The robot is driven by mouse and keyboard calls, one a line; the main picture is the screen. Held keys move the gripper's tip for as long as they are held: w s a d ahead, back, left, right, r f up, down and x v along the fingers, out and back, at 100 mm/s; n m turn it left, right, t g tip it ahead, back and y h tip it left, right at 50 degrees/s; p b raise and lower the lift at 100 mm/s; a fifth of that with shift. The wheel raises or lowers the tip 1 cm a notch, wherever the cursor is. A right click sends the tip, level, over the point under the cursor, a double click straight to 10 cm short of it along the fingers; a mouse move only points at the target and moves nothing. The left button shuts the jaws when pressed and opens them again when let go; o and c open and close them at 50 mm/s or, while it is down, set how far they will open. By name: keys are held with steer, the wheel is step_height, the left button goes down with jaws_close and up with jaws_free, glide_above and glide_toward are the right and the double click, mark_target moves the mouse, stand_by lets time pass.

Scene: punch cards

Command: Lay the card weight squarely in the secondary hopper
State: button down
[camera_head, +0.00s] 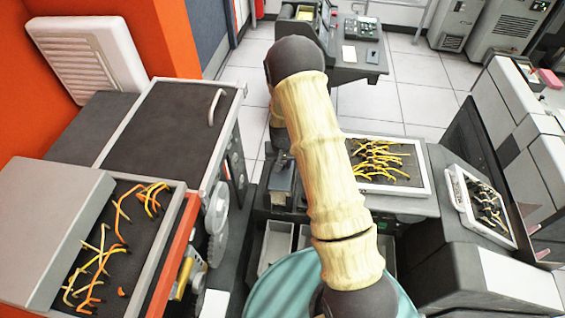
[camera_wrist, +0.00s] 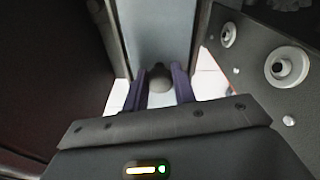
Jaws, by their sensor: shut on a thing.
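In the wrist view, my gripper (camera_wrist: 161,88) has its two dark purple fingers closed on either side of a round grey knob (camera_wrist: 160,77). A long pale grey plate (camera_wrist: 158,35) lies behind the knob and runs up the picture. The knob and plate look like the card weight, but how they join is hidden by the fingers. In the head view, my cream-covered arm bends over the middle machine (camera_head: 400,205) and hides most of its left part. My gripper cannot be made out clearly there. I cannot tell which opening is the secondary hopper.
A dark panel with pale round rollers (camera_wrist: 288,66) stands close right of my gripper. Trays of yellow wires lie at the left (camera_head: 168,240), centre (camera_head: 424,180) and right (camera_head: 465,205). Grey bins (camera_head: 275,243) sit low beside my arm. Tiled floor (camera_head: 415,95) is clear behind.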

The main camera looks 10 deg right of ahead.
mark_target(282, 171)
steer(key=shift+f+b, duration=2)
steer(key=shift+f, duration=0.75)
steer(key=c, duration=1.1)
jaws_free()
steer(key=shift+o, duration=0.2)
steer(key=shift+r, duration=0.55)
step_height(282, 171, up, 16)
steer(key=s+b, duration=0.2)
steer(key=b, duration=0.2)
steer(key=shift+a, duration=0.2)
steer(key=shift+r, duration=0.1)
